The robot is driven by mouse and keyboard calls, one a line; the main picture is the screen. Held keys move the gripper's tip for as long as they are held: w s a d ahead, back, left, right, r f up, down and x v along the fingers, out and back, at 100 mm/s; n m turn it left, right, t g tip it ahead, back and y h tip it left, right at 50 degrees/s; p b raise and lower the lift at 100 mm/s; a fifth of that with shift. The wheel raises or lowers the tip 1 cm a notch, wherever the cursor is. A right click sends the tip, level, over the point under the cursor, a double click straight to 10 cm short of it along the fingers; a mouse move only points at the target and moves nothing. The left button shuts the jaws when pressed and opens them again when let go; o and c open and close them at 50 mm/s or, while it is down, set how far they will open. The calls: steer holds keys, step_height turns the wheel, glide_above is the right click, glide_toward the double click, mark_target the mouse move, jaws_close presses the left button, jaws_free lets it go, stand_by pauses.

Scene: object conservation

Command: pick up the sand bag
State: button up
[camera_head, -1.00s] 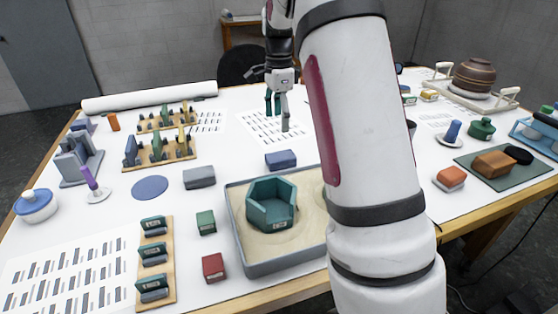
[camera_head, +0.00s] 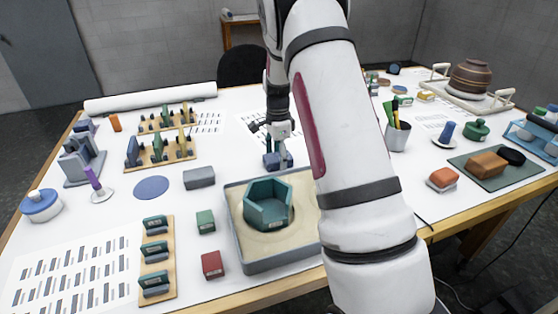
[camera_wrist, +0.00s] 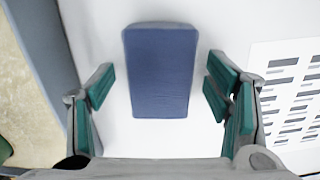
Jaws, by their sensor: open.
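A dark blue, block-shaped bag, which I take for the sand bag (camera_head: 270,163), lies on the white table just behind the sand tray. In the wrist view the bag (camera_wrist: 160,72) lies lengthwise between my fingers, with bare table showing on both sides of it. My gripper (camera_head: 279,157) is open and low over the bag, pointing down, and partly hides it in the head view. Its green-padded fingers (camera_wrist: 159,86) stand to the left and right of the bag, apart from it.
A grey block (camera_head: 199,178) lies left of my gripper, with green (camera_head: 205,222) and red (camera_head: 212,265) blocks nearer. A printed sheet (camera_wrist: 288,95) lies right of the bag. A pen cup (camera_head: 397,137) stands further right.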

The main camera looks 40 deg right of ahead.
steer(key=shift+f, duration=0.15)
steer(key=c, duration=1.5)
